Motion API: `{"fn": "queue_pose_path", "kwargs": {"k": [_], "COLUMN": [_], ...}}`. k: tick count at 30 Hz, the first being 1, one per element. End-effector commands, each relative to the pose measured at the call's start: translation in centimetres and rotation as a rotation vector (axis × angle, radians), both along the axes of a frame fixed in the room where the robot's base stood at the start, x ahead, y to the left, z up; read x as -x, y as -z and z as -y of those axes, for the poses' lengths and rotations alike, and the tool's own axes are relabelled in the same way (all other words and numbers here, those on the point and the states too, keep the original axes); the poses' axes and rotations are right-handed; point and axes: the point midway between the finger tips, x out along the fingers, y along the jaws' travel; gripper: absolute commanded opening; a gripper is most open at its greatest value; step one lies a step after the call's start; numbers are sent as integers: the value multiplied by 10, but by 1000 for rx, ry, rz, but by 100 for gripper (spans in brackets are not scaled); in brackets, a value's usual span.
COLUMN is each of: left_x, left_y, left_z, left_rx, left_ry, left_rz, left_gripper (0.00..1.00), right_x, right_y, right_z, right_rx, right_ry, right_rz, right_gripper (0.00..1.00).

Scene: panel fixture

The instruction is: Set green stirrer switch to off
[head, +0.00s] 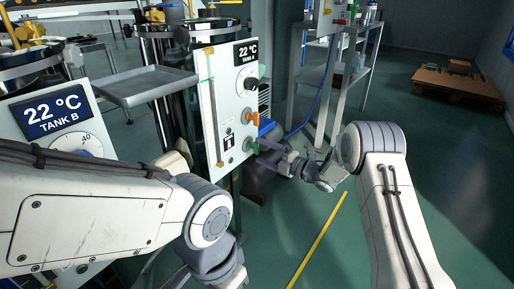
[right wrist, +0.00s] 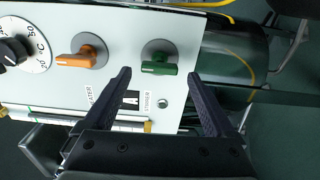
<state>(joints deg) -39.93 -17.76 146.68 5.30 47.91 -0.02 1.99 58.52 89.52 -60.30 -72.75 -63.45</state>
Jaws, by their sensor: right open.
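The green stirrer switch (head: 250,146) is the lowest knob on the white TANK A panel (head: 217,100). In the right wrist view the green switch (right wrist: 158,66) lies just beyond and between my fingertips, its handle bar running across the picture. A label reading STIRRER is beside it. My right gripper (head: 264,152) is open and faces the panel from the right; its two dark fingers (right wrist: 160,74) show apart, with nothing held. I cannot tell whether they touch the switch. My left arm crosses the lower left, but its fingers do not show.
A TANK B panel (head: 50,115) stands at the left, near a metal tray (head: 145,85). A grey shelf rack (head: 345,80) stands behind.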

Motion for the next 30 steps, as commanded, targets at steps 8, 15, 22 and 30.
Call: {"fn": "queue_pose_path", "kwargs": {"k": [8, 15, 22, 30], "left_x": [0, 0, 0, 0], "left_y": [-26, -30, -30, -43], "left_z": [0, 0, 0, 0], "left_rx": [0, 0, 0, 0], "left_ry": [0, 0, 0, 0], "left_rz": [0, 0, 0, 0], "left_gripper": [45, 45, 45, 45], "right_x": [32, 43, 44, 31], "right_y": [-3, 0, 1, -32], "right_z": [45, 58, 58, 33], "right_rx": [0, 1, 1, 44], "right_ry": [3, 0, -1, 92], "right_rz": [-4, -2, -1, -137], "right_gripper": [90, 90, 90, 90]}}
